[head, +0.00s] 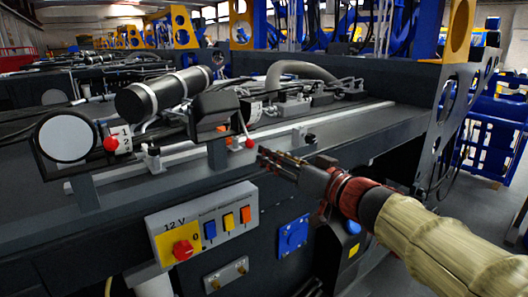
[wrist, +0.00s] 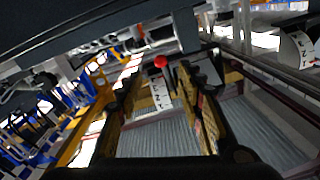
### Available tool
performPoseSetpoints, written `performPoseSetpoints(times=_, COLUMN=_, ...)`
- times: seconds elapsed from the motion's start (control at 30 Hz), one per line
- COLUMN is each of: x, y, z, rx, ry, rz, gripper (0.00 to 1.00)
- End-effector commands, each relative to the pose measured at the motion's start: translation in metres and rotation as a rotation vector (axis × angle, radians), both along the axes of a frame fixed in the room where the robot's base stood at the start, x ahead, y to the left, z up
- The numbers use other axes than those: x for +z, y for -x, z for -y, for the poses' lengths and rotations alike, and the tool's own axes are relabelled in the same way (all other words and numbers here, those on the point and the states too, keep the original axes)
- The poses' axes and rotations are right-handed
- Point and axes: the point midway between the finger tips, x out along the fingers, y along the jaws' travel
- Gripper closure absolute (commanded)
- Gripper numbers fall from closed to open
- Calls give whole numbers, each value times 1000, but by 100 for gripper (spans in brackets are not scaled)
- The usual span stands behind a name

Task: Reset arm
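My gripper (head: 275,161) reaches in from the right over the dark chassis, its tip just right of a small lever with a red knob (head: 249,143). In the wrist view its two fingers (wrist: 166,78) stand apart. A red knob (wrist: 161,62) and a white numbered label (wrist: 161,93) show between them. I see nothing clamped in the fingers; whether they touch the lever is unclear. My arm in its beige sleeve comes from the lower right.
A 12 V panel (head: 205,225) with a red switch and coloured buttons is on the chassis front. A second red knob (head: 111,143) sits by a round disc (head: 67,139) at left. A black cylinder (head: 158,98) lies behind. An upright plate with holes (head: 444,125) stands right.

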Motion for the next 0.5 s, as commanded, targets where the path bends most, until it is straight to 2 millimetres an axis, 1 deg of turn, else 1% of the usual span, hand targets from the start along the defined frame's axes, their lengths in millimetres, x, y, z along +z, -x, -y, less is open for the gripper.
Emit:
performPoseSetpoints(times=0.17, x=0, y=8, z=6, rx=-1, ry=2, rz=0, gripper=63)
performPoseSetpoints(times=0.5, x=0, y=9, z=6, rx=0, ry=8, rz=4, gripper=63)
